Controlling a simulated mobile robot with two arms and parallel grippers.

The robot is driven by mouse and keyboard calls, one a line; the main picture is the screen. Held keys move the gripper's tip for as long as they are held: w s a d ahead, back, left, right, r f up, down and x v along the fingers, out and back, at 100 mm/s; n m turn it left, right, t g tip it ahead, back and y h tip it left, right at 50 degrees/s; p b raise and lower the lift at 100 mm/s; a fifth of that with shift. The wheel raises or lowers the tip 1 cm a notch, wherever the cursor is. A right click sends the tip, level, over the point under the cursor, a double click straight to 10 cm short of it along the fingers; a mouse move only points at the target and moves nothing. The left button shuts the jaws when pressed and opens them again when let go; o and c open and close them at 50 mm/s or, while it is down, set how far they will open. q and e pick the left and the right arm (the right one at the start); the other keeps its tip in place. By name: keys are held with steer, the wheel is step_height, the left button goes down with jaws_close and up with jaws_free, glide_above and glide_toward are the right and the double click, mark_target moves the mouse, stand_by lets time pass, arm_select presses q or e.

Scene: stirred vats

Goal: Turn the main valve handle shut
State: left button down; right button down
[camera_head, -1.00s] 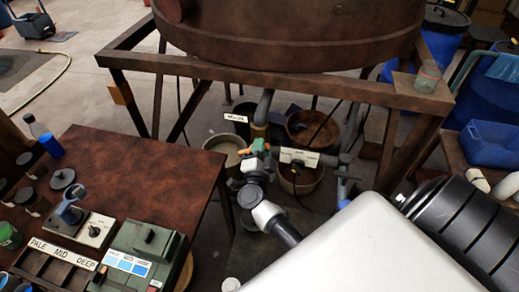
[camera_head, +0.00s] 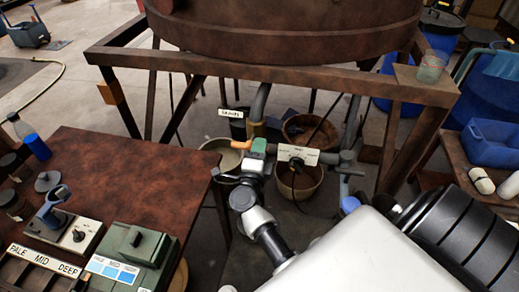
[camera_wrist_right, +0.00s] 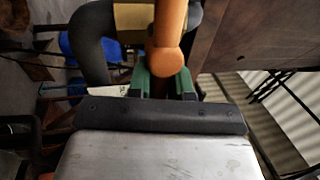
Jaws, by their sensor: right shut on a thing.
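The main valve handle (camera_head: 238,145) is orange and sticks out to the left below the big vat. In the right wrist view the orange handle (camera_wrist_right: 170,35) runs down between the green fingertips, its rounded end just above them. My right gripper (camera_head: 257,147) is shut on the handle; its green fingers also show in the right wrist view (camera_wrist_right: 162,82). The brass valve body (camera_wrist_right: 133,20) and dark grey pipe (camera_wrist_right: 95,45) are beside the handle. In the head view the gripper partly hides the valve. My left gripper is not in view.
The vat (camera_head: 290,35) stands on a brown frame (camera_head: 270,75) above the arm. A labelled grey crosspiece (camera_head: 298,154) and buckets (camera_head: 305,180) are close right of the gripper. A brown table (camera_head: 125,160) with small equipment stands left. A blue bin (camera_head: 490,145) is right.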

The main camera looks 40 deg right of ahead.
steer(key=shift+f, duration=0.15)
steer(key=c, duration=1.1)
jaws_free()
steer(key=shift+o, duration=0.2)
